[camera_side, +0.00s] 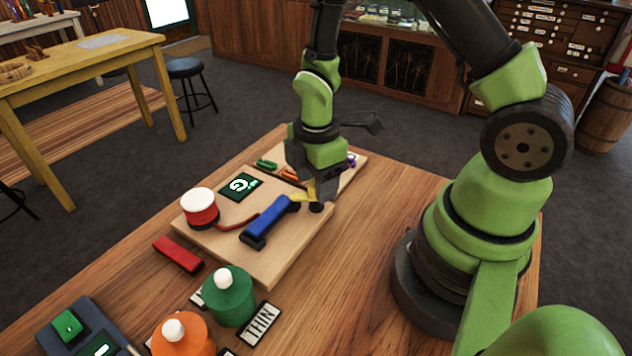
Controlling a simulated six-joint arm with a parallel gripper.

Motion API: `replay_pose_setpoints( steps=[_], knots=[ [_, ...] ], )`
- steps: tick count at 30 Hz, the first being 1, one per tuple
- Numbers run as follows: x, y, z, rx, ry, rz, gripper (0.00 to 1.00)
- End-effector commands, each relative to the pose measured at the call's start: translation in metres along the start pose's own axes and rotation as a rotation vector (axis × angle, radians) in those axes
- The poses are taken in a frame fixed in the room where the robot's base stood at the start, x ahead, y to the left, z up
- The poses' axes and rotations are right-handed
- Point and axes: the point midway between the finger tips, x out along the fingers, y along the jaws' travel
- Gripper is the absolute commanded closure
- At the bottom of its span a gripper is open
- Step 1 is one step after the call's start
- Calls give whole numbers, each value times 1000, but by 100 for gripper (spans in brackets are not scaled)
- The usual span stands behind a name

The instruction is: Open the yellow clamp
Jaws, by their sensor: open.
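The yellow clamp shows only as a small yellow piece (302,196) at the upper right end of a blue bar (267,221) on the light wooden board (285,262). My gripper (316,204) points down right over that end, with its dark fingers beside the yellow piece. The gripper is open. Its body hides part of the clamp, so I cannot tell whether the fingers touch it or how far the clamp is open.
On the board are a red-and-white spool (199,209), a green screen (240,186) and small coloured pieces (268,164). In front are a red block (178,254), a green canister (228,296), an orange canister (180,335) and a dark box with a green button (67,323).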

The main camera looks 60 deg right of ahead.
Motion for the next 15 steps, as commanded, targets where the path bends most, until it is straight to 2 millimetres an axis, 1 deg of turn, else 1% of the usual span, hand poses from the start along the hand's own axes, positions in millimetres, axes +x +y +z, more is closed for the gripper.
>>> replay_pose_setpoints(
  steps=[1, 4, 13, 14, 15],
  knots=[
    [4, 0, 0, 0, -1, -1, 44],
    [9, 0, 0, -1, 0, 0, 44],
    [11, 0, 0, 0, 1, 1, 44],
    [11, 0, 0, 0, 1, 1, 49],
    [11, 0, 0, 0, 1, 1, 58]
  ],
)
